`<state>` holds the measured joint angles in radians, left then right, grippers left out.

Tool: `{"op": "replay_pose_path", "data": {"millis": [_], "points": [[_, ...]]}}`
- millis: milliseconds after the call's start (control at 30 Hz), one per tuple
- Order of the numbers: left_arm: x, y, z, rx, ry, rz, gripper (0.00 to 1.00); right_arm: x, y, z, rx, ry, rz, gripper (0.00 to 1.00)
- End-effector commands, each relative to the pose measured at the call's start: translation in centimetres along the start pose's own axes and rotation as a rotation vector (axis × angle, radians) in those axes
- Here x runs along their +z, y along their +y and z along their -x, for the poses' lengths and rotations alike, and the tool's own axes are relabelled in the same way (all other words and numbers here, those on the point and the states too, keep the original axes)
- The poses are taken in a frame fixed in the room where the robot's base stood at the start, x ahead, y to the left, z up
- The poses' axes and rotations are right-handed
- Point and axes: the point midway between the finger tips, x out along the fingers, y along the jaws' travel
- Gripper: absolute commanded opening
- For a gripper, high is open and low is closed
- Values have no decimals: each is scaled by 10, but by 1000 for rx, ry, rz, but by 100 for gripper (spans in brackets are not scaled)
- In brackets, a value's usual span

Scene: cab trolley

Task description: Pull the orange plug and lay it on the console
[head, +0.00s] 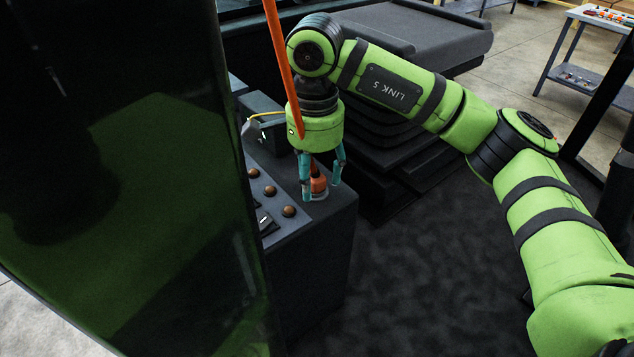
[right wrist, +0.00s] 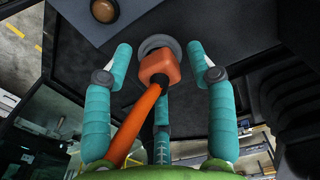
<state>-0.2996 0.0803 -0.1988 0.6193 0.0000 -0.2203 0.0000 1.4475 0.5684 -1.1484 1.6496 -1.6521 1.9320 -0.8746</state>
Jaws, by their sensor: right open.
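The orange plug (head: 319,184) stands at the right end of the dark console (head: 330,215), on a round grey socket. An orange cable (head: 281,70) runs up from it past my right gripper. In the right wrist view the plug (right wrist: 159,68) sits against the grey ring of the socket (right wrist: 160,44), its cable leading down to the left. My right gripper (head: 320,190) points down over the plug, its teal fingers open on either side. In the right wrist view its fingertips (right wrist: 158,52) stand apart from the plug, with gaps on both sides. My left gripper is not in view.
Brown round buttons (head: 289,211) and a switch (head: 265,222) are on the console panel left of the plug. A dark seat (head: 425,45) stands behind my right arm. A large dark panel fills the left. A workbench (head: 590,45) stands far right.

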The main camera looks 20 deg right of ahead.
Motion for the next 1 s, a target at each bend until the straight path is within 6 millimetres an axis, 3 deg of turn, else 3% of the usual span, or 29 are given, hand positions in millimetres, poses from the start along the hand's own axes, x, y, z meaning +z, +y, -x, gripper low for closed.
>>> {"op": "replay_pose_path", "data": {"millis": [733, 767, 900, 1000], "points": [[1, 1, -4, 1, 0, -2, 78, 0, 0, 0, 0, 0, 0, 57], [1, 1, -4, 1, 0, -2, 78, 0, 0, 0, 0, 0, 0, 53], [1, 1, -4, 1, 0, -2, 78, 0, 0, 0, 0, 0, 0, 0], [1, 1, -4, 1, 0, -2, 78, 0, 0, 0, 0, 0, 1, 0]]}}
